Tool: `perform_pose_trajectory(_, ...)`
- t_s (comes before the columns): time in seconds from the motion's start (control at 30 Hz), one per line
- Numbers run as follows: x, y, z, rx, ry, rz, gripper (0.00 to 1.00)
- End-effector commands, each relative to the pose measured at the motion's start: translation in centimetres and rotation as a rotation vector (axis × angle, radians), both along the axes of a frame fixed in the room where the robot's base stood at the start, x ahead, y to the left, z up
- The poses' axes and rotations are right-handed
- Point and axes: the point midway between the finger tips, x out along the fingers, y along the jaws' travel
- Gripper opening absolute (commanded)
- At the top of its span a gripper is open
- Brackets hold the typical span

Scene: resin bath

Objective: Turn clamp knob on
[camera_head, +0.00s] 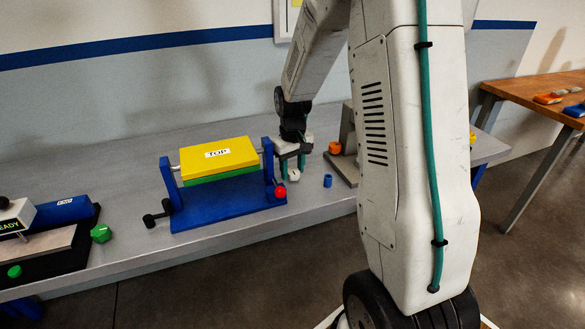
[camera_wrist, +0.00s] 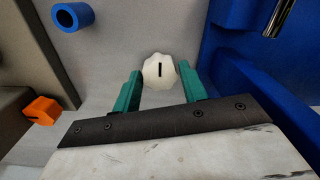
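A white lobed knob (camera_wrist: 158,71) with a dark line across its face is in the upper middle of the wrist view. It also shows as a small pale knob (camera_head: 293,176) beside the blue fixture in the head view. My gripper (camera_wrist: 159,70) has two green fingers, one on each side of the white knob, with a small gap visible on each side. It is open and holds nothing. In the head view my gripper (camera_head: 291,165) points down just right of the fixture. The white knob carries no readable label.
A blue fixture (camera_head: 225,205) holds a yellow block (camera_head: 218,156) labelled TOP; a red ball (camera_head: 280,191) is at its right end. A blue cylinder (camera_head: 328,181) stands nearby. An orange knob (camera_head: 335,147) is on a grey stand. A black-based device (camera_head: 50,250) is at left.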

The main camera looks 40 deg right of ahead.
Motion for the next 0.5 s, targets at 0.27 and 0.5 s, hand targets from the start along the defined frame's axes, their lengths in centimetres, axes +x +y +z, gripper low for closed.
perform_pose_trajectory(0.27,0.0,0.0,0.0,0.0,0.0,0.001,0.57)
perform_pose_trajectory(0.5,0.1,0.0,2.0,-0.001,-0.003,0.001,0.57)
